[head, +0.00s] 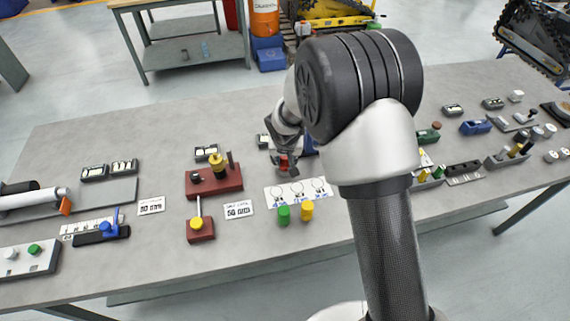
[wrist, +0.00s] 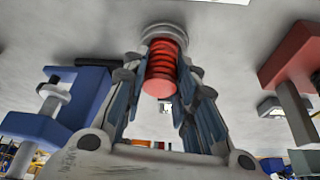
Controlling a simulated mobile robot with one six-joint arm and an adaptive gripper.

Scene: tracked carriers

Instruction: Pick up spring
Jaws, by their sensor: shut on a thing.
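The spring is a red coil, seen in the wrist view (wrist: 162,70) with a round grey piece (wrist: 164,32) at its far end. My gripper (wrist: 160,88) is shut on it, with a finger on each side of the coil. In the head view my gripper (head: 284,152) points down over the middle of the grey table, and a bit of the red spring (head: 284,163) shows below it. I cannot tell whether the spring or the grey piece touches the table.
A dark red fixture (head: 212,184) stands left of my gripper. A white card with circles (head: 299,194) lies in front, with a green cylinder (head: 284,215) and a yellow cylinder (head: 307,210) beside it. A blue block (wrist: 50,118) is close by, partly hidden behind my arm in the head view.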

